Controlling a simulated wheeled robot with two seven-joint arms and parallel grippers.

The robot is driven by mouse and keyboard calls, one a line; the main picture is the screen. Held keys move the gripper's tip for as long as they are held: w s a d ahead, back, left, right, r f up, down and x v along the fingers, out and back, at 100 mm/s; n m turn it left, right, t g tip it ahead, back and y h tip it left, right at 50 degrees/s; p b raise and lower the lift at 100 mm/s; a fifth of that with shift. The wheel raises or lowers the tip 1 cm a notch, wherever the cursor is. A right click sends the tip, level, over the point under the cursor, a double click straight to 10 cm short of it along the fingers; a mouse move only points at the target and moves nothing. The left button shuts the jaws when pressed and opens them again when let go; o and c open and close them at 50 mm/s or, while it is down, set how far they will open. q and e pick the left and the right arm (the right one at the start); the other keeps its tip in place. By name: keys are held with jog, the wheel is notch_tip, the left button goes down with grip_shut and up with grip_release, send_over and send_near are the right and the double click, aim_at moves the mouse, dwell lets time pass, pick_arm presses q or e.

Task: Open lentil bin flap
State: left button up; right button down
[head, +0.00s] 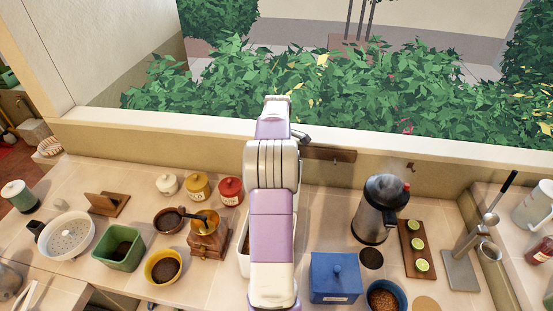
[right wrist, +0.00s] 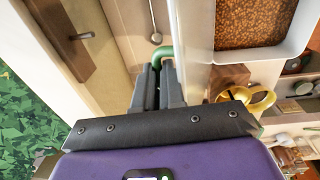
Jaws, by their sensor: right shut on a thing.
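In the right wrist view, a white-walled bin (right wrist: 222,55) filled with orange-brown lentils (right wrist: 255,22) is at the upper right. A green curved handle (right wrist: 178,50) is beside its left wall. My right gripper (right wrist: 163,65) is shut on this green handle. Whether the handle belongs to the bin's flap cannot be told, and no flap shows clearly. In the head view, my arm covers the middle of the counter and its gripper is hidden. A strip of a white bin (head: 243,238) shows left of the arm. My left gripper is in neither view.
A brass-topped grinder (head: 208,240) stands left of my arm. A blue box (head: 335,278), a metal pot (head: 377,210) and a lime board (head: 416,250) are to the right. Bowls and several small jars crowd the left counter. A wooden wall piece (head: 328,155) is behind.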

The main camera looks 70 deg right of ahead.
jog(key=shift+s+a+f, duration=0.1)
jog(key=shift+s+f, duration=0.1)
jog(key=shift+f, duration=0.35)
jog(key=c, duration=1.2)
grip_release()
jog(key=shift+r, duration=0.1)
notch_tip(320, 180, up, 8)
jog(key=shift+a+r, duration=0.15)
jog(key=shift+r, duration=0.1)
jog(key=shift+a, duration=0.1)
jog(key=shift+w, duration=0.15)
